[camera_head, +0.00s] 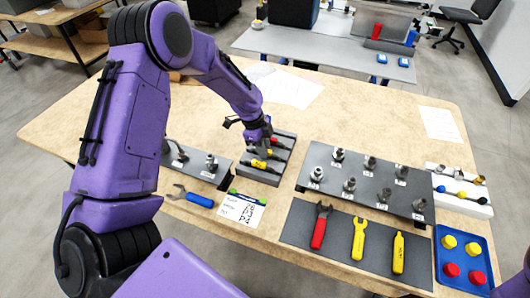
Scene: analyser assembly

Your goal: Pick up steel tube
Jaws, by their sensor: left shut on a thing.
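My left gripper (264,143) reaches down over a dark grey holder (262,176) near the middle of the table. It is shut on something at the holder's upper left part. The gripper and wrist hide most of the held thing, which seems to be the steel tube; I cannot make out its shape or whether it is clear of the holder. Yellow-handled pieces (260,165) and a red one lie in the holder beside the fingers. My right gripper is not in view.
A grey board (330,188) carries several metal fittings. A dark mat (300,236) holds red and yellow tools. A blue tray (448,262) with yellow and red pieces stands at right. A blue-handled wrench (198,199) and label card (240,210) lie in front of the holder.

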